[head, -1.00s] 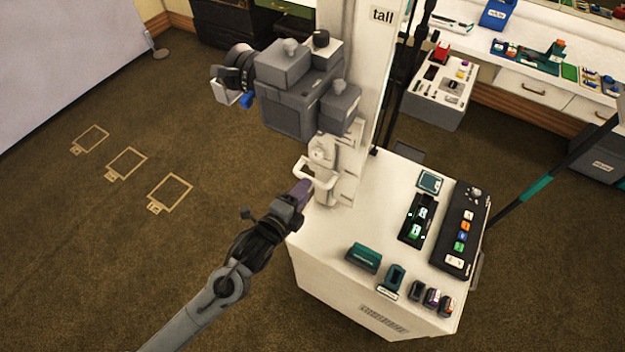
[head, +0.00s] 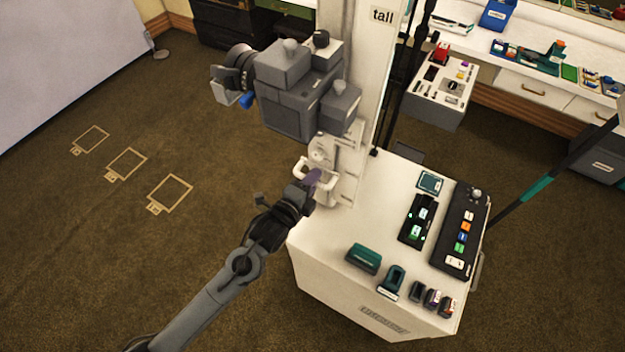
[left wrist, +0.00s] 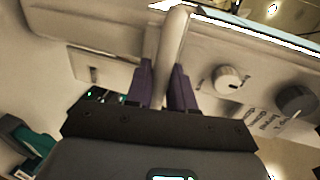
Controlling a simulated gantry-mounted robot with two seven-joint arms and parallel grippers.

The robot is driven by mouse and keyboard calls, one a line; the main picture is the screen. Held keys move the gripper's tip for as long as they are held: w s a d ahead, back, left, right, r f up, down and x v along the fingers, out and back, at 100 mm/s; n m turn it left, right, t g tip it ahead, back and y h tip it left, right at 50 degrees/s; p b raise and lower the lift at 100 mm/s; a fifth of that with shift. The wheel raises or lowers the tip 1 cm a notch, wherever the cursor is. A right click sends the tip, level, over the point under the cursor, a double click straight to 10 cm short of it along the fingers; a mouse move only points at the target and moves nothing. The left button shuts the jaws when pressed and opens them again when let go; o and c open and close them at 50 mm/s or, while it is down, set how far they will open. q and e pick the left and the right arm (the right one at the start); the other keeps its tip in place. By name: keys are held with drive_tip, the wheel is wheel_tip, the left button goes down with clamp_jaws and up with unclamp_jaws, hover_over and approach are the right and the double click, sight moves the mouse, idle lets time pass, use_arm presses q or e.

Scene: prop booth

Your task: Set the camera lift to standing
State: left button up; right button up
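The camera lift is a white mast (head: 366,60) with a "tall" label (head: 382,16) near the top of the picture. A grey camera (head: 300,95) rides on it, above a white carriage (head: 346,165) with a loop-shaped handle (head: 297,166). My left gripper (head: 312,178) is at this handle. In the left wrist view the pale handle bar (left wrist: 174,40) runs between the two purple fingers (left wrist: 162,88), which sit close on both sides and look shut on it. A white knob (left wrist: 229,79) and a dark knob (left wrist: 296,101) show beside them. My right gripper is not in view.
The mast stands on a white cart (head: 330,260) with a dark button panel (head: 462,228) and several small devices on top. A counter (head: 520,68) and a grey-white box (head: 437,100) stand behind at right. Floor at left is open, with taped outlines (head: 170,192).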

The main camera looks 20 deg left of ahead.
use_arm(q)
clamp_jaws()
drive_tip(key=p, duration=1.3)
approach(323, 139)
drive_tip(key=x, duration=0.5)
drive_tip(key=shift+w+r, duration=0.15)
drive_tip(key=shift+r, duration=0.1)
drive_tip(key=shift+f, duration=0.15)
drive_tip(key=o, duration=0.6)
unclamp_jaws()
